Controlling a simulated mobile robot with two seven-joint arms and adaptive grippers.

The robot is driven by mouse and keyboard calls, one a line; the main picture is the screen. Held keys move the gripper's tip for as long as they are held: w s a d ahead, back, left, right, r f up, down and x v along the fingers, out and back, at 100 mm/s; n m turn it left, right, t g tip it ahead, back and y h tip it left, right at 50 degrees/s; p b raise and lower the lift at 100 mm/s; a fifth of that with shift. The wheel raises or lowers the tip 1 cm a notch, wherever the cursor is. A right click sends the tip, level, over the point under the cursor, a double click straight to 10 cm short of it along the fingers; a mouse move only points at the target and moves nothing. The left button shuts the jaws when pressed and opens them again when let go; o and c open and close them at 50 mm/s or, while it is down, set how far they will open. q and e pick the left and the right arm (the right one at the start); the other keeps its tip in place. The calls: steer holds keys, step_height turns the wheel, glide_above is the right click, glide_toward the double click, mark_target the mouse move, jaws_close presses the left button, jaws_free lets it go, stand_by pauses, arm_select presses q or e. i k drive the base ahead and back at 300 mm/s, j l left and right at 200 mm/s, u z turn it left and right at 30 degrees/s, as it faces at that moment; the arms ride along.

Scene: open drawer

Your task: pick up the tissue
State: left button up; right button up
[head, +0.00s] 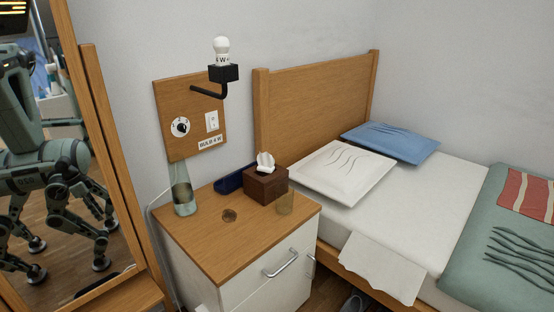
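A white tissue (265,162) sticks up from the top of a dark brown tissue box (262,188). The box stands on the wooden top of a white bedside cabinet (207,232), near its back edge beside the bed. The tissue's upper part is in clear view; its lower part is hidden in the box. Neither of my grippers shows in the head view, and nothing touches the tissue.
A bulb on a black bracket (222,74) juts out above. The front of the top is clear. A bed (400,205) stands right.

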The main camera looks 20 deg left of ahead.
mark_target(265, 161)
steer(key=i+l+u, duration=0.2)
steer(key=i+l, duration=0.55)
